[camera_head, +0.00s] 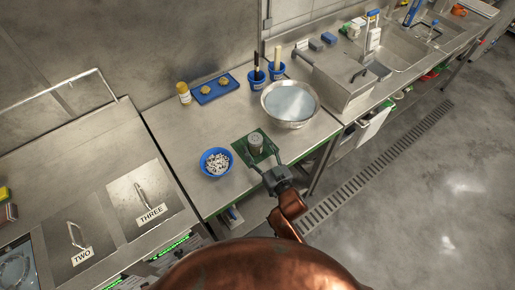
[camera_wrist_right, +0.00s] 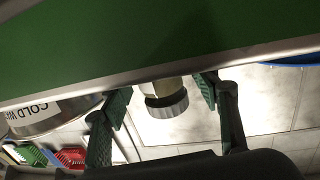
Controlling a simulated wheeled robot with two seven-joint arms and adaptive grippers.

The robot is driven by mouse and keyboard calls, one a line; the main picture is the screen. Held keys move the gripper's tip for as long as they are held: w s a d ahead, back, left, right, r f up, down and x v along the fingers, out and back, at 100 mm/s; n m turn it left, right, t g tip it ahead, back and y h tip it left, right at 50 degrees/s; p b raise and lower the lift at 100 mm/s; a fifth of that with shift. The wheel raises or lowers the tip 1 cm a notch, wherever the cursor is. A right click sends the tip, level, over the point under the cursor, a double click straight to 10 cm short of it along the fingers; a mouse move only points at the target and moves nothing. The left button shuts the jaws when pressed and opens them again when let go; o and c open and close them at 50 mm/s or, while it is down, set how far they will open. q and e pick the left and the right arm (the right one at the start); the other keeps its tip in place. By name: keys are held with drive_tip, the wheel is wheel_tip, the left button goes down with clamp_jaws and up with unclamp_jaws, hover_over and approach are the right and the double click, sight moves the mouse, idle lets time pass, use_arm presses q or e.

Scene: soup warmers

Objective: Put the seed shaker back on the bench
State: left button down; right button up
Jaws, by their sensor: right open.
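In the right wrist view, which looks upside down, the shaker's cap (camera_wrist_right: 168,104) shows between the two spread fingers, with gaps on both sides. The bench's green front side and edge hide the shaker's lower part there. My left gripper is not in view.
A large metal bowl (camera_head: 290,102) is behind right. A yellow-capped jar (camera_head: 184,92), blue tray (camera_head: 215,89) and blue cups (camera_head: 256,79) stand along the back.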

drive_tip(key=shift+r, duration=0.15)
drive_tip(key=shift+s+d, duration=0.1)
drive_tip(key=shift+s, duration=0.05)
drive_tip(key=p+v, duration=0.1)
drive_tip(key=v, duration=1)
drive_tip(key=shift+s, duration=0.3)
drive_tip(key=shift+d, duration=0.15)
